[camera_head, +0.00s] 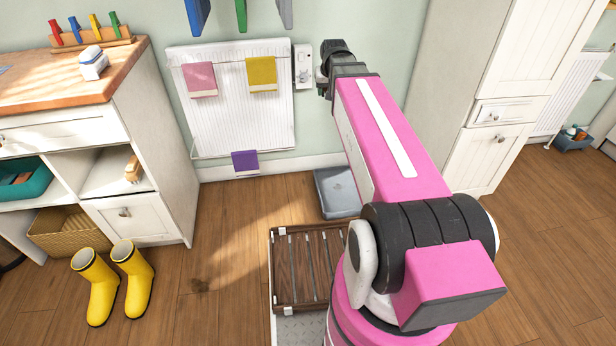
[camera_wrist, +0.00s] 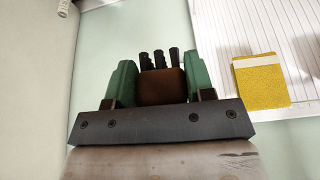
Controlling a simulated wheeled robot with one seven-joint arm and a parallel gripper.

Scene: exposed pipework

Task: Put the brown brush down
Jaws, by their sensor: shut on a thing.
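My gripper (camera_wrist: 157,64) shows in the wrist view with its two green fingers closed on the sides of a brown block (camera_wrist: 162,87), which I take to be the brown brush. Several dark upright pieces stand just beyond it; I cannot tell if they belong to it. In the head view my gripper (camera_head: 323,84) is at the far end of my pink arm, raised in front of the pale green wall, right of the white radiator. The brush cannot be made out there.
The radiator (camera_head: 235,125) carries pink, yellow and purple cloths. A wood-topped cabinet (camera_head: 60,85) holds a white item (camera_head: 93,63) on top and a tan item (camera_head: 132,169) on its shelf. A grey bin (camera_head: 337,192), slatted rack (camera_head: 292,265) and yellow boots (camera_head: 115,280) stand on the floor.

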